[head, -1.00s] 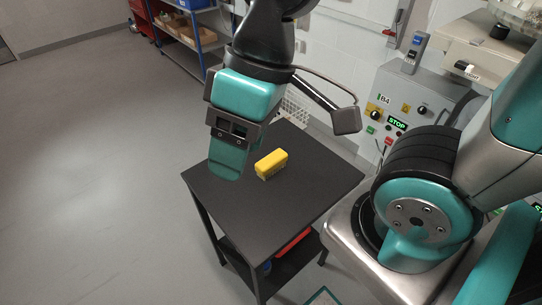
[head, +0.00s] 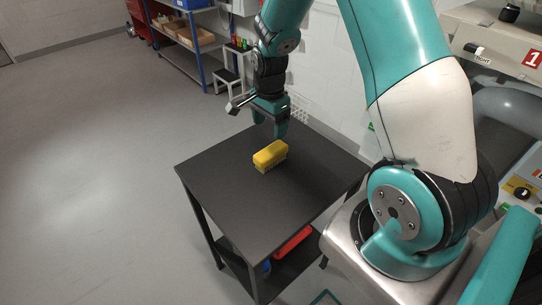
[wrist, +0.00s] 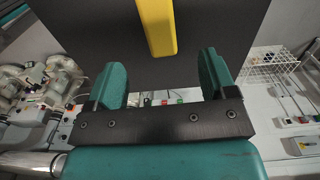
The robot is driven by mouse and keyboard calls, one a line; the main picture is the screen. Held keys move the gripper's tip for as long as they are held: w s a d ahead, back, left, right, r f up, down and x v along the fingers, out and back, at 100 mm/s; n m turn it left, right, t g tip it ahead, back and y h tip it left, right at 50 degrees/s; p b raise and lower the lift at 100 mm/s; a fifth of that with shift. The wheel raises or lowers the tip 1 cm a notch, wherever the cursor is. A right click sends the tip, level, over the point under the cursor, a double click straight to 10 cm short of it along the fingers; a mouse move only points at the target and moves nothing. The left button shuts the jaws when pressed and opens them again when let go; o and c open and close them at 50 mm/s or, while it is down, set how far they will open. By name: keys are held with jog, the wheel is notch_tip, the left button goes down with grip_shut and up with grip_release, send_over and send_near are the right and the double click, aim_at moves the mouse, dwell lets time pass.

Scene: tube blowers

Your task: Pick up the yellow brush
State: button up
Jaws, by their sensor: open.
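The yellow brush (head: 270,154) lies on the black tabletop (head: 228,200), its yellow back up and paler bristles below. My gripper (head: 270,124) is just behind it in the head view, pointing down, with its fingers a little above and beyond the brush. In the wrist view the yellow brush (wrist: 157,27) runs in from the top edge, its near end ahead of the gap between the fingers. My gripper (wrist: 164,82) is open there, with a teal finger on each side and nothing between them. The exact height of the fingertips over the table is hard to tell.
The table's lower shelf holds a red item (head: 293,243) and a blue one. A white wire rack (head: 299,114) shows behind the table. A blue-framed shelf (head: 185,40) and a small step stool (head: 228,72) stand farther back. The tabletop around the brush is clear.

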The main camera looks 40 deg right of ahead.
aim_at(271, 150)
notch_tip(271, 150, down, 7)
jog(key=shift+r+p, duration=0.1)
jog(key=shift+p, duration=0.35)
jog(key=shift+s+d+f+p, duration=0.1)
jog(key=shift+f+p, duration=0.65)
jog(key=shift+f, duration=1.95)
jog(key=c, duration=1)
